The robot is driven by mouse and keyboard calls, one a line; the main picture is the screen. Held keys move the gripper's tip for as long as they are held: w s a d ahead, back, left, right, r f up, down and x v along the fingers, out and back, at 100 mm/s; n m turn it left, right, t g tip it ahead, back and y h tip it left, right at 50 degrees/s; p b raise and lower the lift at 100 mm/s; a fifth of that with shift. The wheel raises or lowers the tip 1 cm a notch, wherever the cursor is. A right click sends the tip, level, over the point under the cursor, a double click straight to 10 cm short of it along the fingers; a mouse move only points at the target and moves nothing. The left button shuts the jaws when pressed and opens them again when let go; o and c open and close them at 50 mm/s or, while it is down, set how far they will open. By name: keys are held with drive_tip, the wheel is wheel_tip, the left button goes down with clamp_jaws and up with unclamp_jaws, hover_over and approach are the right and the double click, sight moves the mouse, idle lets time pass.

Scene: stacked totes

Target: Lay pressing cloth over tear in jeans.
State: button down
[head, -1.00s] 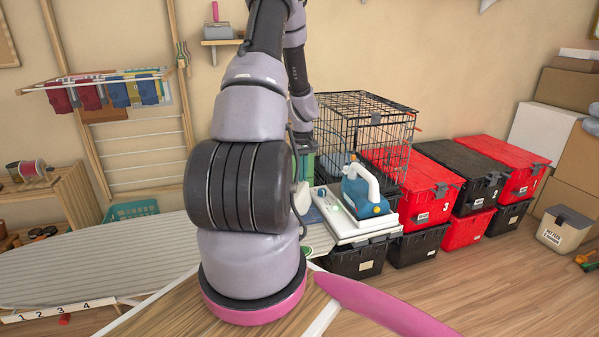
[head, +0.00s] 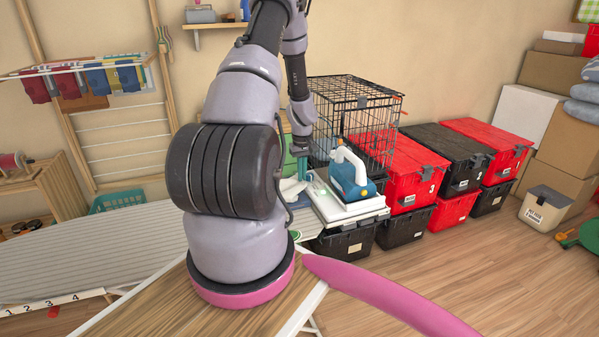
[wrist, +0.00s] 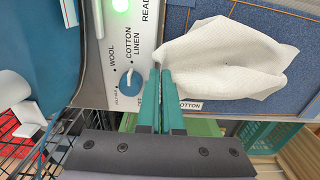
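The pressing cloth (wrist: 225,58) is white and bunched, with a fold standing up, in the wrist view. It also shows as a small white patch (head: 291,189) below my gripper in the head view. My gripper (wrist: 162,72) has its teal fingers nearly together, with the cloth's left edge gathered at their tips; in the head view it points down (head: 302,168), left of the iron. Blue denim with orange stitching, apparently the jeans (wrist: 285,22), lies behind and under the cloth. I see no tear; the cloth covers part of the denim.
A teal iron (head: 352,178) sits on a white station (head: 345,208); its panel (wrist: 122,50) has a fabric dial and a lit green light. The striped ironing board (head: 100,245) extends left. A wire cage (head: 352,110) and stacked totes (head: 410,170) stand behind and right.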

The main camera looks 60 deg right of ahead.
unclamp_jaws()
idle(0.8)
drive_tip(key=shift+r, duration=2.75)
wheel_tip(320, 180, up, 11)
